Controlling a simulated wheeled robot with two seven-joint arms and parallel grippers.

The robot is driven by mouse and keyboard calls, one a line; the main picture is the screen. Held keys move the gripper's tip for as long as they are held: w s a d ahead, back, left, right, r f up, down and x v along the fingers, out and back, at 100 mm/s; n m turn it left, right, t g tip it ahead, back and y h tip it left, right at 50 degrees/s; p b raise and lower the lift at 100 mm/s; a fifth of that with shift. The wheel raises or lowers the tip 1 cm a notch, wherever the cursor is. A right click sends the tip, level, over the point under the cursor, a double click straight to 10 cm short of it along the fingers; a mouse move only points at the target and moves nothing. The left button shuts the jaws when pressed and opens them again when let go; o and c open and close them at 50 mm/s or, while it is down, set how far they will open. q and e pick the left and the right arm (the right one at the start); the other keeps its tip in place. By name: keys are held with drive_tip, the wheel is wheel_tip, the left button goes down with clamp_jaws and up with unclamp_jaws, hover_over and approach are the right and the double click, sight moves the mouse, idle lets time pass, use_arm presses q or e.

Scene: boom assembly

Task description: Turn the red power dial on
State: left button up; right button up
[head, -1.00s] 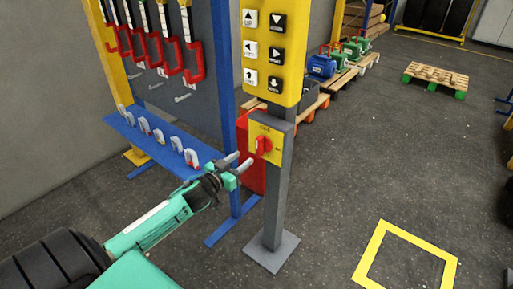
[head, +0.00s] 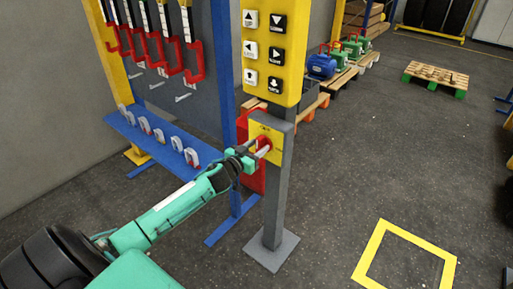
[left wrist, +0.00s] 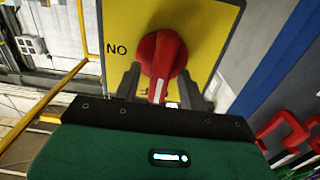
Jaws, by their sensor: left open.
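The red power dial (left wrist: 163,55) sits on a yellow plate (left wrist: 207,17) in the left wrist view, with "NO" lettering beside it. In the head view the dial (head: 264,143) is partly hidden by my left gripper (head: 258,153). The plate is on a box on the grey post. My left gripper, also in the left wrist view (left wrist: 160,84), is open, with one finger on each side of the dial's handle. I cannot tell whether the fingers touch it. My right gripper is not in view.
A yellow button panel (head: 263,50) with black and white arrow buttons is above the dial. A blue rack (head: 165,142) with hooks and shackles stands to the left. A yellow floor square (head: 405,262) lies at the right on open floor.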

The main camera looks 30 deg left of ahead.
use_arm(q)
clamp_jaws()
